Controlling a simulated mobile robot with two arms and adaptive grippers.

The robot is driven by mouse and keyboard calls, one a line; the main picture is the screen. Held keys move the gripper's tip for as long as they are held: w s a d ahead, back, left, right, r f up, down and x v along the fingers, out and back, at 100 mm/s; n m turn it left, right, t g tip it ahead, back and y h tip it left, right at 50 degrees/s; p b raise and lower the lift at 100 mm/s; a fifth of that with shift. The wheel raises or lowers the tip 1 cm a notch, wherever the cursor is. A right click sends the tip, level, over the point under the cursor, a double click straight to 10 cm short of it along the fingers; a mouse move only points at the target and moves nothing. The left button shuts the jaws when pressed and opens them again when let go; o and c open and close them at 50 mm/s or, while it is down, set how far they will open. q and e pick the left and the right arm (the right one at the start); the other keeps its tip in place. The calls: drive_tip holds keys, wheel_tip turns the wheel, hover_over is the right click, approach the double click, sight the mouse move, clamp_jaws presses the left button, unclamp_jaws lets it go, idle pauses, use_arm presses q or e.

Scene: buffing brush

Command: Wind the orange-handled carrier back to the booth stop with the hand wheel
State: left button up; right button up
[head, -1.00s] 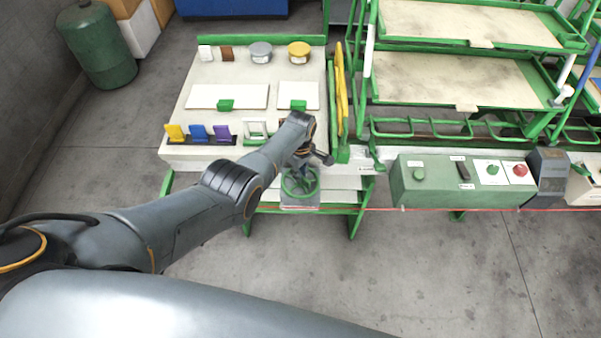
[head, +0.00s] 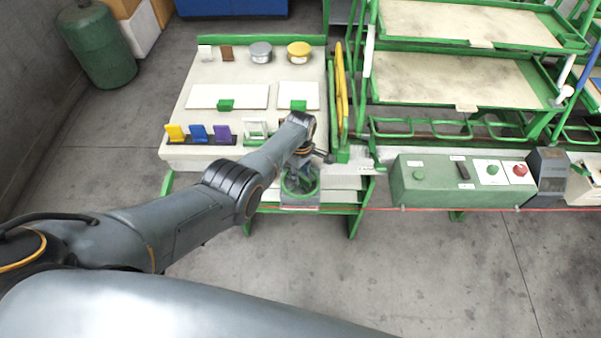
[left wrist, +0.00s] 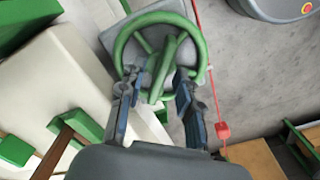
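The green hand wheel (head: 300,183) sits on a grey plate at the front edge of the bench, partly hidden by my gripper. In the left wrist view the wheel (left wrist: 116,50) shows its round rim and spokes, with a green bar standing out toward me. My left gripper (head: 299,176) is over the wheel. In the left wrist view its fingers (left wrist: 159,80) stand apart on either side of the green bar, with gaps beside it. I cannot pick out the orange-handled carrier or the booth stop. My right gripper is not in view.
A green control box (head: 460,181) with buttons stands right of the wheel. A red line (head: 430,209) runs along the front. Yellow upright bars (head: 342,88) and green racks (head: 460,78) stand behind. The bench (head: 200,73) carries tins and coloured tags. The floor in front is clear.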

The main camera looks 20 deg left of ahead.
sight(301, 175)
use_arm(q)
wheel_tip(301, 175, up, 12)
idle(0.7)
idle(0.4)
